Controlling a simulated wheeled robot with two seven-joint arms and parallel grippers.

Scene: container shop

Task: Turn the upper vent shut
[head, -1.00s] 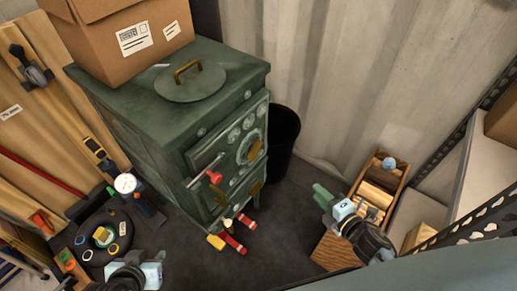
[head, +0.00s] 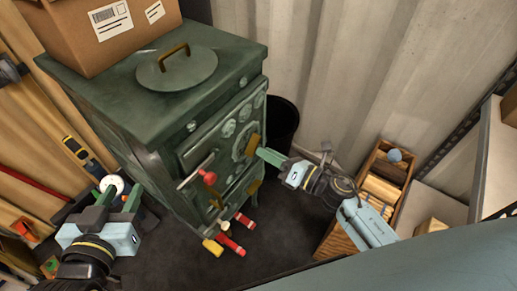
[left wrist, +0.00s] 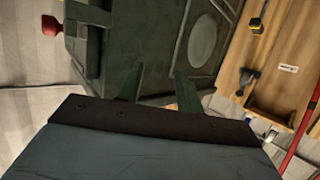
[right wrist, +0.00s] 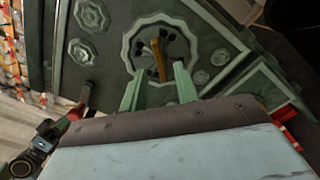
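The green stove (head: 150,90) stands in the middle of the head view. The upper vent (right wrist: 172,32) on its door is a round scalloped plate with a brass tab (right wrist: 158,58); dark holes show beside the tab. In the head view the brass tab (head: 252,145) is just beyond my right gripper (head: 264,154). In the right wrist view my right gripper (right wrist: 158,72) is open, its fingertips on either side of the tab's lower end; I cannot tell whether they touch it. My left gripper (head: 117,197) is open and empty, left of the stove; it also shows in the left wrist view (left wrist: 155,75).
A red-knobbed handle (head: 207,177) sticks out from the stove door. A lower brass tab (head: 254,187) sits below. Red and yellow-ended items (head: 230,245) lie on the floor. A wooden crate (head: 340,240) stands at right, a black bin (head: 283,122) behind the stove.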

